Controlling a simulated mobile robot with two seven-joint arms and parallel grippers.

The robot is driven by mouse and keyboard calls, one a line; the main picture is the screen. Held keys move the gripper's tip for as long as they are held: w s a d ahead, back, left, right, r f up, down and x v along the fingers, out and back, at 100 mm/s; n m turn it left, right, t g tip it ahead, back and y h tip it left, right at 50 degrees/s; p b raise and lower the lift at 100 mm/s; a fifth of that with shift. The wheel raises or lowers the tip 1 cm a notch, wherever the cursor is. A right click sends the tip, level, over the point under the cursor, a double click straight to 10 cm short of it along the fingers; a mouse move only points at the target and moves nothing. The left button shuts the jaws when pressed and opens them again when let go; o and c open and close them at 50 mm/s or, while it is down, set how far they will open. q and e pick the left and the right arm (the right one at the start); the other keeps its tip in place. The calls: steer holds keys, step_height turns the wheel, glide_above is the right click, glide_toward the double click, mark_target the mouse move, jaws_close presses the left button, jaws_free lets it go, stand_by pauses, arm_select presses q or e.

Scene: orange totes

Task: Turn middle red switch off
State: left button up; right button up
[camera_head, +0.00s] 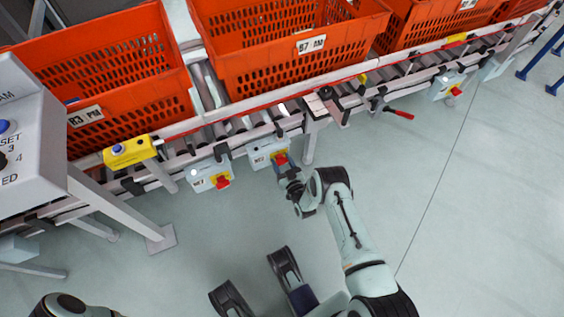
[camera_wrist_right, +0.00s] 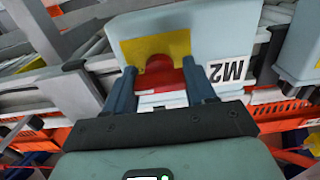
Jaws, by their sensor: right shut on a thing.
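The middle red switch (camera_head: 281,158) sits on a yellow plate on a pale control box (camera_head: 262,149) under the conveyor's front rail. In the right wrist view the same red switch (camera_wrist_right: 160,72) lies between the two blue fingers, and its box (camera_wrist_right: 208,30) carries an "M2" label. My right gripper (camera_head: 287,172) is at this switch, and in the wrist view the fingers (camera_wrist_right: 161,80) are closed on its sides. The switch's exact angle is partly hidden by the fingers. My left gripper is not in view.
Another red switch (camera_head: 222,182) is just left, and one (camera_head: 455,90) is farther right. Orange totes (camera_head: 290,65) stand on the conveyor above. A red-handled tool (camera_head: 398,114) sticks out from the rail. A grey console (camera_head: 30,140) stands left.

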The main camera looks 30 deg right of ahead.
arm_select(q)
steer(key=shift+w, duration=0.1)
arm_select(e)
steer(key=n+p, duration=0.1)
steer(key=n, duration=0.4)
steer(key=shift+p, duration=0.3)
steer(key=n, duration=0.5)
steer(key=shift+n+p, duration=0.3)
steer(key=n, duration=0.3)
steer(key=shift+s+f+n, duration=0.1)
steer(key=shift+n, duration=0.2)
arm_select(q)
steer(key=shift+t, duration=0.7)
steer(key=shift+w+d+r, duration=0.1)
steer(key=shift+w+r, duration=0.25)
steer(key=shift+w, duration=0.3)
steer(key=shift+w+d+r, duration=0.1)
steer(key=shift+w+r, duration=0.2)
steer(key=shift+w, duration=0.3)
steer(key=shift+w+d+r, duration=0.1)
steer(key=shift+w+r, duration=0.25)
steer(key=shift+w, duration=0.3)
arm_select(e)
steer(key=shift+n, duration=1.8)
steer(key=shift+d, duration=0.1)
steer(key=o, duration=1)
steer(key=shift+o, duration=0.2)
steer(key=shift+s, duration=0.1)
